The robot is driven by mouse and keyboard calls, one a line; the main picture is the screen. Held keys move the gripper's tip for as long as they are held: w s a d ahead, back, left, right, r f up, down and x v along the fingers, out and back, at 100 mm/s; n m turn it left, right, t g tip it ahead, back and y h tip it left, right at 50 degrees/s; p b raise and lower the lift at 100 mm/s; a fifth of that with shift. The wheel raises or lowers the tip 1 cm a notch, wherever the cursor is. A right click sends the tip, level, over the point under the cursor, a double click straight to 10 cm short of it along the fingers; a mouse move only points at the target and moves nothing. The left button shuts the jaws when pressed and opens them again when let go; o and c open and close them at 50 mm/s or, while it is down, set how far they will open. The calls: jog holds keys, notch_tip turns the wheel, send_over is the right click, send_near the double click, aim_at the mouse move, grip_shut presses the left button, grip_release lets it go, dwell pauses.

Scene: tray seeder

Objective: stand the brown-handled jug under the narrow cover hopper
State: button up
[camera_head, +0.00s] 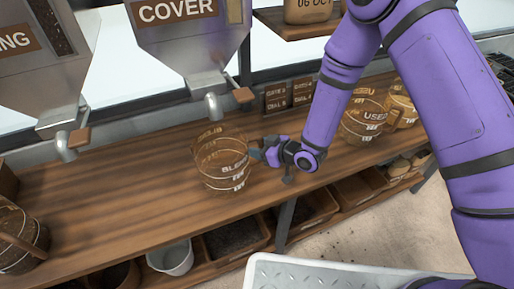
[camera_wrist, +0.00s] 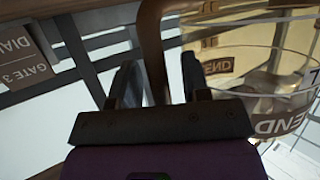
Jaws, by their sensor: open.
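The brown-handled jug (camera_head: 221,168) is clear, banded and marked BLEND. It stands upright on the bench, in front of the spout (camera_head: 213,106) of the hopper marked COVER (camera_head: 190,48); I cannot tell whether it is directly below. My gripper (camera_head: 259,153) is at the jug's right side, at handle height. In the wrist view, my gripper's open fingers (camera_wrist: 159,85) are on either side of the brown handle (camera_wrist: 152,45), with the jug's wall (camera_wrist: 285,110) to the right. Whether either finger touches the handle is unclear.
Another hopper marked "...ING" (camera_head: 35,75) hangs at the left. A jug marked USED (camera_head: 362,122) stands at the right, behind my arm. Another container (camera_head: 20,245) sits at the left edge. Bench (camera_head: 120,190) left of the jug is clear. A bucket (camera_head: 170,258) stands below.

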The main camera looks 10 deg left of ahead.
jog(key=v, duration=1.1)
jog(key=w+d+r+m+t+h, duration=0.1)
jog(key=w+d+r+h, duration=0.25)
jog(key=r, duration=0.25)
jog(key=w+d+r+m+t+h, duration=0.1)
jog(key=w+d+r+h, duration=0.15)
jog(key=d+r, duration=0.3)
jog(key=s+d+r+m+t+h, duration=0.1)
jog(key=s+d+r+m+h, duration=0.2)
jog(key=d+r, duration=0.8)
jog(key=s+d+r+m+g+h, duration=0.1)
jog(key=s+d+r+m+h, duration=0.4)
jog(key=s+r, duration=0.45)
jog(key=s+d+r+m+g, duration=0.1)
jog(key=s+d+r, duration=0.1)
jog(key=s, duration=0.5)
jog(key=s+d+r+m+g+y, duration=0.1)
jog(key=s+d+r+m, duration=0.1)
jog(key=s, duration=0.5)
jog(key=shift+s+r+y, duration=0.2)
jog(key=shift+r+y, duration=0.1)
jog(key=shift+r, duration=0.45)
